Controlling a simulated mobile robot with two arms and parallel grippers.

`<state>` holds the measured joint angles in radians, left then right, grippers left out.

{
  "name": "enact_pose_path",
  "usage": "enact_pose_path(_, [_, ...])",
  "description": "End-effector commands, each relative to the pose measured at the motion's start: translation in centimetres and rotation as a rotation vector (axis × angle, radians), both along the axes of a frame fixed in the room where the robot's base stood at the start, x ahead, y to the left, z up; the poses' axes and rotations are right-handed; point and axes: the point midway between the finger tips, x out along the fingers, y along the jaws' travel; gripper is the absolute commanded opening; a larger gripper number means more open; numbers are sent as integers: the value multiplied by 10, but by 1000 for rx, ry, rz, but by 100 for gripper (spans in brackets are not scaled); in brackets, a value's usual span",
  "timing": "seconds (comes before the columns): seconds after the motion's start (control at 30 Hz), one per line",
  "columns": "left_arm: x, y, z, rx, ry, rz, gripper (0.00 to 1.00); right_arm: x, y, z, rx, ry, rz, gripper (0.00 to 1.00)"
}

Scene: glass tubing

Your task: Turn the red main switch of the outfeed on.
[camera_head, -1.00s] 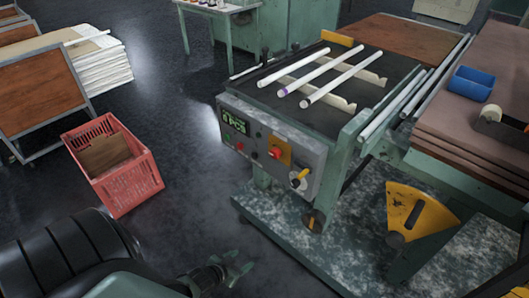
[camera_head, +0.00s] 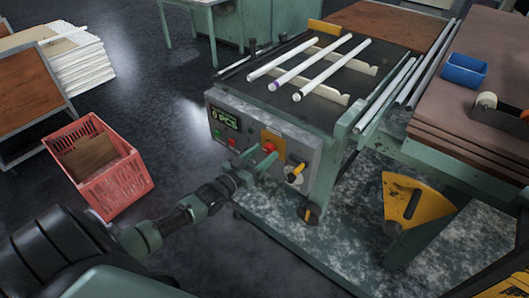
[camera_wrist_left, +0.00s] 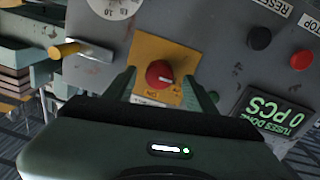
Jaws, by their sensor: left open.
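The red main switch (camera_wrist_left: 159,74) is a round knob on a yellow-orange plate (camera_wrist_left: 150,50) on the grey control panel (camera_wrist_left: 222,50). A pale mark shows on the knob; the plate's lettering is too small to read. In the head view, the red switch (camera_head: 269,147) is on the panel's front, right of the green display. My left gripper (camera_head: 258,158) is open and empty, close in front of the plate. In the left wrist view its fingers (camera_wrist_left: 160,84) appear on either side of the knob; contact cannot be told. My right gripper is out of view.
A yellow-handled lever (camera_head: 295,173) is right of the switch. Red and black buttons and a "0 PCS" display (camera_wrist_left: 287,112) are on the same panel. Glass tubes (camera_head: 300,65) lie on top. A red crate (camera_head: 118,188) stands on the floor at left.

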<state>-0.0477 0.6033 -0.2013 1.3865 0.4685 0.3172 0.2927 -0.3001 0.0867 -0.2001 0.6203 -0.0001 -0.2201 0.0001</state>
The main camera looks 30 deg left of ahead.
Motion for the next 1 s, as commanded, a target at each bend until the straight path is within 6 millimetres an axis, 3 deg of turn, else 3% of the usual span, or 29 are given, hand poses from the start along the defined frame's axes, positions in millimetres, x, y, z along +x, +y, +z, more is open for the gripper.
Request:
enact_pose_path(0.13, [11,-1,0,0,1,0,56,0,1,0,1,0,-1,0])
enact_pose_path(0.4, [12,-2,-1,0,1,0,56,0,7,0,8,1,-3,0])
enact_pose_path(0.43, [12,-2,-1,1,1,0,53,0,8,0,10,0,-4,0])
enact_pose_path(0.6, [12,-2,-1,0,1,0,6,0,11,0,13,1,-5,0])
enact_pose_path(0.63, [12,-2,-1,1,1,0,0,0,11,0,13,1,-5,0])
enact_pose_path(1.0, [12,-2,0,55,-3,0,0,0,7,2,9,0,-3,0])
